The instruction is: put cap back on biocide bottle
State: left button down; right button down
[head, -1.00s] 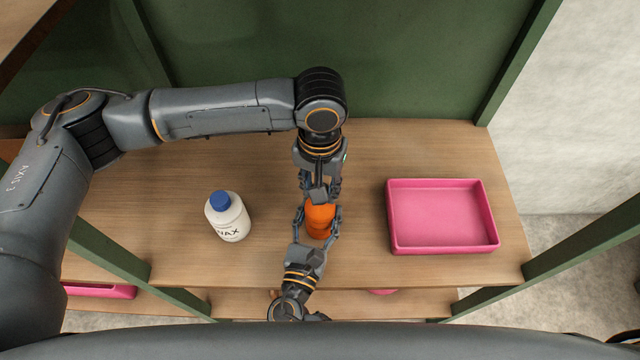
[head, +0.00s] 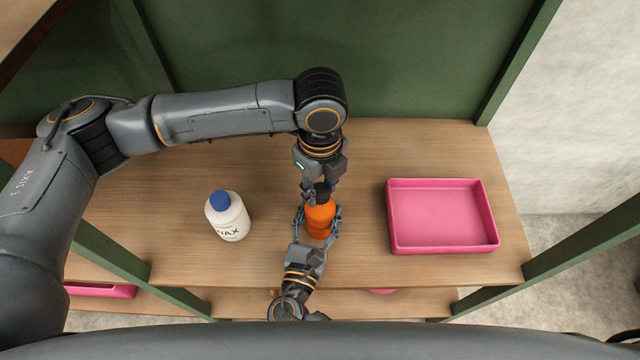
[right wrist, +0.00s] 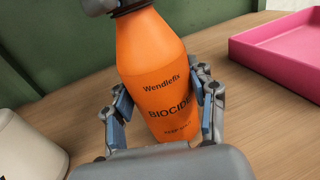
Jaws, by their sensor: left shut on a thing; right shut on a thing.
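The orange biocide bottle (head: 319,222) stands upright on the wooden shelf; its label faces the camera in the right wrist view (right wrist: 160,75). My right gripper (head: 320,213) is shut on the bottle's body, one finger on each side. A dark cap (head: 321,188) is at the bottle's top. My left gripper (head: 314,190) comes down from above and is shut on the cap. Only the cap's lower edge shows in the right wrist view (right wrist: 131,7), so I cannot tell how far it is seated on the neck.
A white bottle with a blue cap (head: 228,218) stands to the left on the shelf (head: 180,180). An empty pink tray (head: 443,247) lies to the right. A green back panel (head: 410,60) closes the rear. Bare shelf lies between these things.

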pick_arm(q)
jog(key=m, duration=1.3)
jog(key=shift+w+m, duration=0.1)
jog(key=shift+m, duration=0.2)
jog(key=c, duration=0.8)
grip_release()
jog(key=shift+c, duration=0.2)
notch_tip(320, 180, up, 12)
pick_arm(e)
jog(key=shift+c, duration=1.8)
grip_release()
